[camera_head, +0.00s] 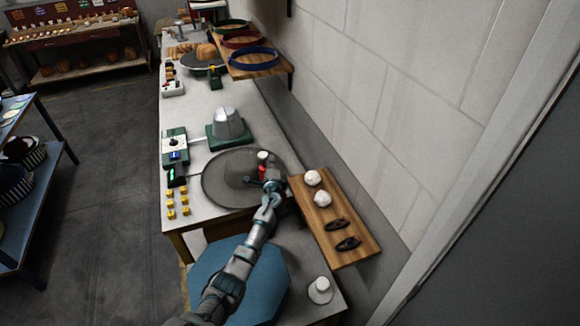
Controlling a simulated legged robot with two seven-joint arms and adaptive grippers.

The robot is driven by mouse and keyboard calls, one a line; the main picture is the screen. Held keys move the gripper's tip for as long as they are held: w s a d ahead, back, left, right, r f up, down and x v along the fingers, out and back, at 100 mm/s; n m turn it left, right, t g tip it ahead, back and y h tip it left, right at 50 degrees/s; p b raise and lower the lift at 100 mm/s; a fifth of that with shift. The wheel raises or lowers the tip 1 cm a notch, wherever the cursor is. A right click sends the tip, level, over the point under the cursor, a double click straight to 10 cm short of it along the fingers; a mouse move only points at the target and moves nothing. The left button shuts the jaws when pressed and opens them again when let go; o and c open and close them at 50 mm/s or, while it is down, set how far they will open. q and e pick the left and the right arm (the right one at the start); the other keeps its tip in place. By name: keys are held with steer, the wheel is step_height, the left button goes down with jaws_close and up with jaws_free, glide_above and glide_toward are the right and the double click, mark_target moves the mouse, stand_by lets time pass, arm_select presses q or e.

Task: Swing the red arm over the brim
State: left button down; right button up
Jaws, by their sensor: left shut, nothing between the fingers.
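A wide dark grey disc (225,182), which looks like the brim, lies flat on the white bench. My left gripper (271,184) is shut and empty over the disc's right edge, just in front of the red-topped piece. Whether it touches that piece is unclear. My right gripper is not in view.
A metal hat block on a green base (228,127) stands behind the disc. A control box (174,146) and several yellow blocks are at left. A wooden shelf (336,222) with white and dark items is close at right, along the wall.

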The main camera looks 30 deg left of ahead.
arm_select(q)
steer(key=shift+s+a+f, duration=0.15)
steer(key=shift+s+a, duration=0.05)
steer(key=shift+a, duration=0.15)
steer(key=shift+s+a, duration=0.2)
steer(key=shift+d, duration=0.1)
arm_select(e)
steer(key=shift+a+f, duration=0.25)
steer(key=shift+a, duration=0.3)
arm_select(q)
steer(key=shift+f, duration=0.1)
